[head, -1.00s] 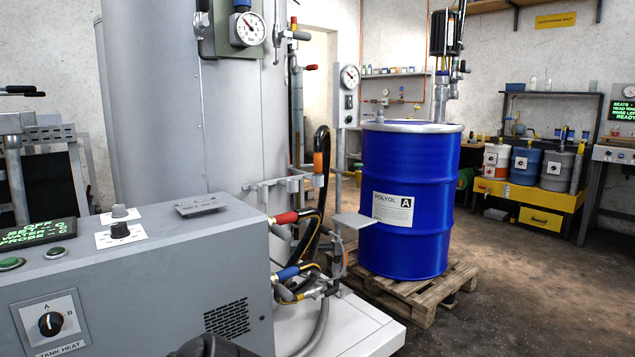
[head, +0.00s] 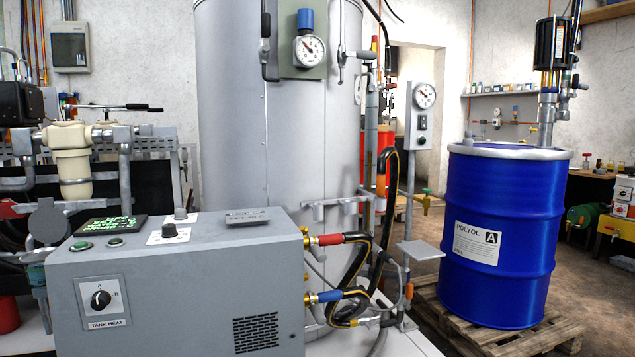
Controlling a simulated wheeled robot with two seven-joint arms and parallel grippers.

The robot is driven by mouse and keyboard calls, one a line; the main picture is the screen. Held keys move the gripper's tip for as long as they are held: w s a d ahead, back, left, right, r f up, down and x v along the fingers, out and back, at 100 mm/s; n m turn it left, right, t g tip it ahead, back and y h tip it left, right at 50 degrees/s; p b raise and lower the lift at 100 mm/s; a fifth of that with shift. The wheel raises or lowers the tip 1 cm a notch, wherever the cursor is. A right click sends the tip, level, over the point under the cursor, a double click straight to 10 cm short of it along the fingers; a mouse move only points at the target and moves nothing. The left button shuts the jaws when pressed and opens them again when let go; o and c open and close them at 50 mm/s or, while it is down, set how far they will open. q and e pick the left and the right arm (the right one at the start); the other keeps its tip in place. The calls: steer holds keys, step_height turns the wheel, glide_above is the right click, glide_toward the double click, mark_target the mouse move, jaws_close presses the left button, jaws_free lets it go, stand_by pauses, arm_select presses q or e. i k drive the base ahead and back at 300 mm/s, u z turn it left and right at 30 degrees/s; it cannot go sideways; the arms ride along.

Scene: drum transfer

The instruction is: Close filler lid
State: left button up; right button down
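A grey round disc (head: 47,222) stands upright on edge at the left, beside the grey control box. It looks like a raised lid, but I cannot tell for sure that it is the filler lid. Parts below it are partly hidden by the box. The blue polyol drum (head: 496,240) stands upright on a pallet at the right, with a pump fitted through its top. Neither of my grippers is in view.
The grey control box (head: 190,290) with a tank heat knob fills the lower left. Hoses (head: 350,270) stick out from its right side. A tall grey tank (head: 262,120) stands behind. The wooden pallet (head: 500,340) is under the drum. A cream filter housing (head: 72,165) is at the left.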

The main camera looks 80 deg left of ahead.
mark_target(48, 224)
steer(key=u, duration=4.55)
